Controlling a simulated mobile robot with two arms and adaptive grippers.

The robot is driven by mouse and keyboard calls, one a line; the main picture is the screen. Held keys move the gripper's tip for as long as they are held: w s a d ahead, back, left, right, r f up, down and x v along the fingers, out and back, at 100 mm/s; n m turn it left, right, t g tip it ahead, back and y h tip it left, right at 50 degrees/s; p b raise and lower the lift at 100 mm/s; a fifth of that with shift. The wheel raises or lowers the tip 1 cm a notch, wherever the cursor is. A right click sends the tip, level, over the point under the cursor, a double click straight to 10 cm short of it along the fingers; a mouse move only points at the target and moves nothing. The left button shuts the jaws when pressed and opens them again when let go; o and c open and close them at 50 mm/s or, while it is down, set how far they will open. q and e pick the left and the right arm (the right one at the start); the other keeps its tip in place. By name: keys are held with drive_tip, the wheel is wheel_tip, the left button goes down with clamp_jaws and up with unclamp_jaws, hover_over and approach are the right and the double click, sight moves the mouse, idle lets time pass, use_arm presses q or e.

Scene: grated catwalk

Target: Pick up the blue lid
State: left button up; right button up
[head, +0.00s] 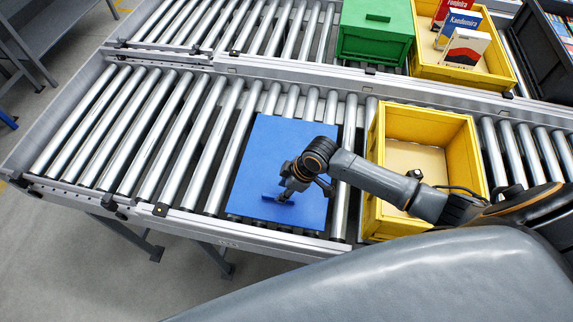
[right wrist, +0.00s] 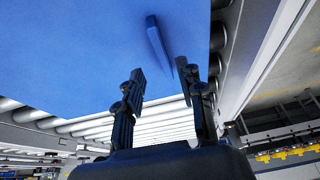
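The blue lid (head: 262,150) is a flat square panel lying on the near roller conveyor, left of the open yellow crate. A small raised blue handle (head: 270,196) stands on it, partly hidden by my right gripper. My right gripper (head: 303,184) is over the lid's right part, close to the handle. In the right wrist view the lid (right wrist: 70,50) fills the upper left, and its handle (right wrist: 157,42) lies ahead of the two fingers. My right gripper (right wrist: 160,82) is open there, its fingers apart with nothing between them. My left gripper is not in view.
The open yellow crate (head: 465,150) stands right of the lid, under my right arm. On the far conveyor are a green lidded crate (head: 375,38), a yellow crate (head: 500,60) with boxes and a black crate (head: 540,60). Rollers left of the lid are clear.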

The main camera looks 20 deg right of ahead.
drive_tip(key=shift+s+x, duration=0.2)
drive_tip(key=shift+x, duration=0.75)
drive_tip(key=shift+s+x, duration=0.2)
drive_tip(key=shift+x, duration=0.75)
drive_tip(key=shift+f, duration=0.25)
clamp_jaws()
drive_tip(key=shift+w+r, duration=0.1)
